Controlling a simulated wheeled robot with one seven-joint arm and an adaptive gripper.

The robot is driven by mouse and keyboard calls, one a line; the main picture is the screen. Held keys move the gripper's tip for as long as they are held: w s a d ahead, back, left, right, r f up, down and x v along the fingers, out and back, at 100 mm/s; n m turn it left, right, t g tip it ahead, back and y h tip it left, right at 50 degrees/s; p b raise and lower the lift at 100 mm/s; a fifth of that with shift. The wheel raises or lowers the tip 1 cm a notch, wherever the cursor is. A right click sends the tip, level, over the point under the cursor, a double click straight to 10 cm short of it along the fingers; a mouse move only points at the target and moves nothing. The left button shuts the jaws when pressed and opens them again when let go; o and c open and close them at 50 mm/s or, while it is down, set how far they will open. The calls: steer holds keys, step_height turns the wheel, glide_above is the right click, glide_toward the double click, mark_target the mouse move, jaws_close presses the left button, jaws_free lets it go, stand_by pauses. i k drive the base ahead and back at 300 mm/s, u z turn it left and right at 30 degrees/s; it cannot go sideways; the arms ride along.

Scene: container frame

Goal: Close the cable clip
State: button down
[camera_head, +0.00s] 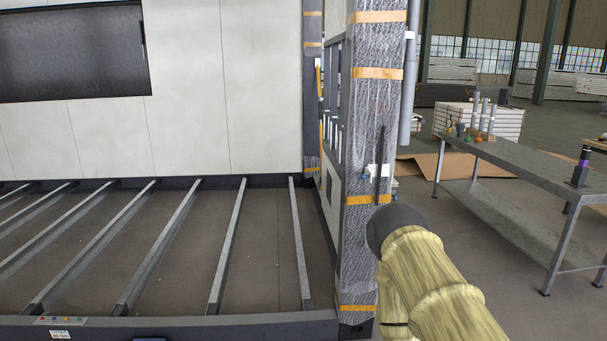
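I cannot make out a cable clip with certainty. A small white fitting (377,170) sits on the wrapped corner post (367,120), with a small blue part at its left. A thin dark upright bar (381,145) stands in front of the post there; what it belongs to is unclear. Another small white piece (410,35) sits at the grey pipe (407,90) higher up. My arm, in a yellowish cover with a dark rounded end, reaches up from the lower right to just below the white fitting. My gripper's fingers do not show.
The container frame's floor beams (230,240) lie open at left, before a pale wall panel (190,80) with a dark window. A metal workbench (530,165) with bottles and a dark device (581,168) stands at right. Bare floor lies between post and bench.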

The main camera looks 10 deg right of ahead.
mark_target(368, 175)
steer(key=i, duration=0.85)
steer(key=z, duration=0.3)
